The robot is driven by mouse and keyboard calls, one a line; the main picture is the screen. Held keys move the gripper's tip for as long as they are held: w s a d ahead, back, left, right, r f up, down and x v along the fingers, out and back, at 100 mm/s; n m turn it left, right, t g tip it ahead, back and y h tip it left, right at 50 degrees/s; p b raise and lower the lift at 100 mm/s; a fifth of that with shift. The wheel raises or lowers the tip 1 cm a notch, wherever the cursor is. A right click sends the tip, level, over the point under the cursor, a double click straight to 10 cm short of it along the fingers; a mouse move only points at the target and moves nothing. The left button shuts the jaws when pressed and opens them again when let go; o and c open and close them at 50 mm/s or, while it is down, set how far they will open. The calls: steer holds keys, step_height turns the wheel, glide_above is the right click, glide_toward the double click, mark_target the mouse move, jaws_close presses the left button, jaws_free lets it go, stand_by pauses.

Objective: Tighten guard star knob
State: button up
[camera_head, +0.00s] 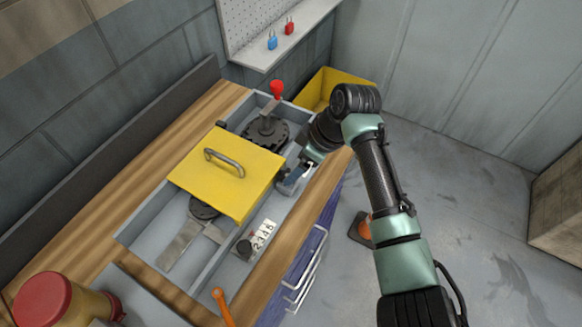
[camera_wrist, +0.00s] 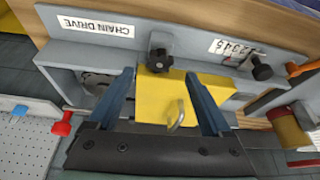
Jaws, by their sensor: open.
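The yellow guard cover (camera_head: 225,180) with its grey handle (camera_head: 224,160) lies over the grey tray on the bench, and it also shows in the wrist view (camera_wrist: 180,98). A black star knob (camera_wrist: 159,60) sits at the guard's edge by the tray wall. In the wrist view it lies just beyond my open fingertips (camera_wrist: 157,75), roughly centred between them, with no visible contact. In the head view my gripper (camera_head: 290,182) is over the tray's right wall beside the guard, and the star knob cannot be made out there. How tight the knob is cannot be told.
A second black knob (camera_head: 243,247) stands near the number counter (camera_head: 263,234). A red-topped lever (camera_head: 276,90) rises behind the guard. An orange handle (camera_head: 222,306) and a red-lidded container (camera_head: 45,298) are at the front. A yellow bin (camera_head: 333,84) stands behind.

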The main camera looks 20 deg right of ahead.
steer(key=shift+x, duration=2.35)
steer(key=shift+r, duration=0.1)
jaws_close()
steer(key=shift+p, duration=0.4)
steer(key=shift+a+r+m+t+p, duration=0.15)
steer(key=shift+m+t+p, duration=0.15)
steer(key=shift+m+p, duration=0.65)
steer(key=shift+a+m+t+h+p, duration=0.15)
steer(key=shift+m+h+p, duration=0.35)
steer(key=shift+m+p, duration=0.45)
steer(key=shift+d+m+t+h+p, duration=0.15)
steer(key=shift+m+h+p, duration=0.35)
steer(key=shift+m, duration=0.7)
steer(key=shift+a, duration=0.1)
